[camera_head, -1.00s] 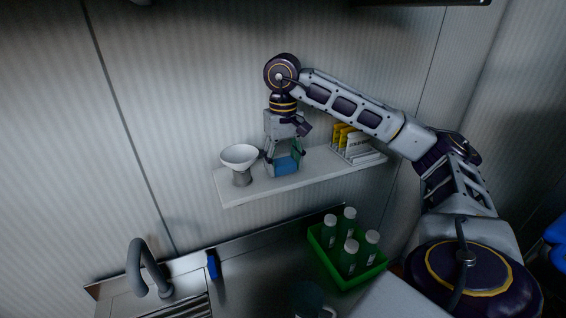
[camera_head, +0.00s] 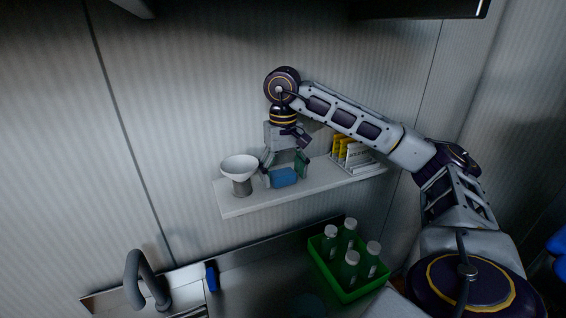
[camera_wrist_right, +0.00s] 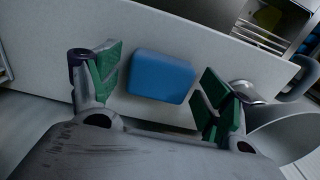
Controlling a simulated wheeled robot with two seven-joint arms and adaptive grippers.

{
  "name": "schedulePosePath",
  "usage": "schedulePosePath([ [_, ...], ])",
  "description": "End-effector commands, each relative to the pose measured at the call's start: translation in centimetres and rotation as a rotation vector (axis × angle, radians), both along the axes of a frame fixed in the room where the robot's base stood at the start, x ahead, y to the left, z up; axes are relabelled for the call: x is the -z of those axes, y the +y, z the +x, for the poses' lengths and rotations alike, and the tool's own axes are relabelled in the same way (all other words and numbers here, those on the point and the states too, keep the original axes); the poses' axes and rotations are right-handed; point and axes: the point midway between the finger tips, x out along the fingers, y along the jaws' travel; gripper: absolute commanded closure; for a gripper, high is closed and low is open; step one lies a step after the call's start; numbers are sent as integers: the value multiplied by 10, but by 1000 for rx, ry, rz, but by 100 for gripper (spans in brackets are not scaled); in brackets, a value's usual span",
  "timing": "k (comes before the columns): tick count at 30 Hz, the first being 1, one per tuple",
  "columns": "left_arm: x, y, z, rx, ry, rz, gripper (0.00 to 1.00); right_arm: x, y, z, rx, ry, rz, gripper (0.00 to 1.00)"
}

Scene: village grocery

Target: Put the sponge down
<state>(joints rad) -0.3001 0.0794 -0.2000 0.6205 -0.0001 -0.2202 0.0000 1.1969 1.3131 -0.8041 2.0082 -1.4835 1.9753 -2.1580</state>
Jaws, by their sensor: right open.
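The blue sponge (camera_head: 283,178) lies on the white wall shelf (camera_head: 240,208), between the scale with its white bowl and the packets. In the right wrist view the sponge (camera_wrist_right: 161,76) lies flat on the shelf surface, with a gap to the fingers on both sides. My right gripper (camera_head: 285,172) is open around the sponge, its green finger pads apart; the pads also show in the right wrist view (camera_wrist_right: 160,85). My left gripper is not in view.
The scale with the white bowl (camera_head: 239,167) stands just left of the gripper. Yellow and white packets in a rack (camera_head: 350,153) stand at the shelf's right. Below, a green crate (camera_head: 345,293) holds several bottles. A tap (camera_head: 140,277) and blue item (camera_head: 211,277) are at lower left.

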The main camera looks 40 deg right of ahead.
Motion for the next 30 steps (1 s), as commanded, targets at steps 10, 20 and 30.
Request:
schedulePosePath([
  [10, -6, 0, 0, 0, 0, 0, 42, -14, 0, 0, 0, -2, -1, 21],
  [20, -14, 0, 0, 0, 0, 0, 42, -38, 0, 0, 0, -2, -1, 21],
  [30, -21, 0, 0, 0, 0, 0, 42, -54, 0, 0, 0, -1, 0, 21],
])
